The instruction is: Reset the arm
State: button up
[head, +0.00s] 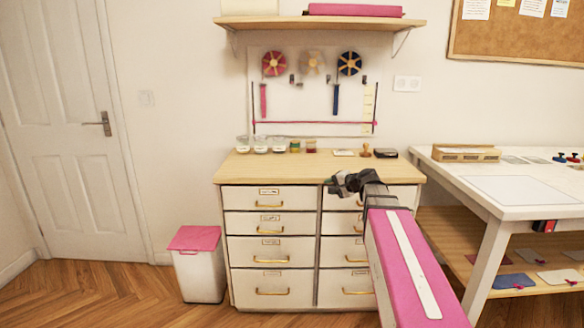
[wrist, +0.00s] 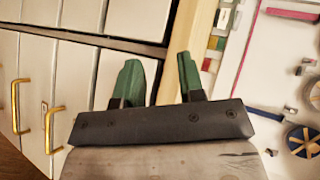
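My gripper (head: 341,184) shows in the head view at the end of my pink arm, in front of the top right drawers of the white drawer cabinet (head: 272,223). In the wrist view my gripper (wrist: 160,82) has its two green fingers apart, with nothing between them. The cabinet's drawer fronts (wrist: 60,60) and its wooden top (wrist: 192,45) lie beyond the fingers in the wrist view, which is turned on its side. My arm hides part of the right drawer column in the head view.
Small jars (head: 261,146) and a stamp (head: 365,150) stand on the cabinet top. A white bin with a pink lid (head: 199,275) is at left, near a closed door (head: 62,110). A white worktable (head: 520,185) is at right. Wooden floor is clear in front of the door.

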jog(key=s+d+f+n+g+h, duration=0.2)
jog(key=s+f+n+g+h, duration=0.2)
jog(key=s+f, duration=0.8)
jog(key=s+d+f+n+g+h, duration=0.1)
jog(key=s+f+n+g+h, duration=0.2)
jog(key=s+f, duration=0.8)
notch_tip(320, 180, down, 5)
jog(key=shift+s+d+f+n+g+h, duration=0.1)
jog(key=shift+s+d+n+g+h, duration=0.3)
jog(key=shift+g+h, duration=0.75)
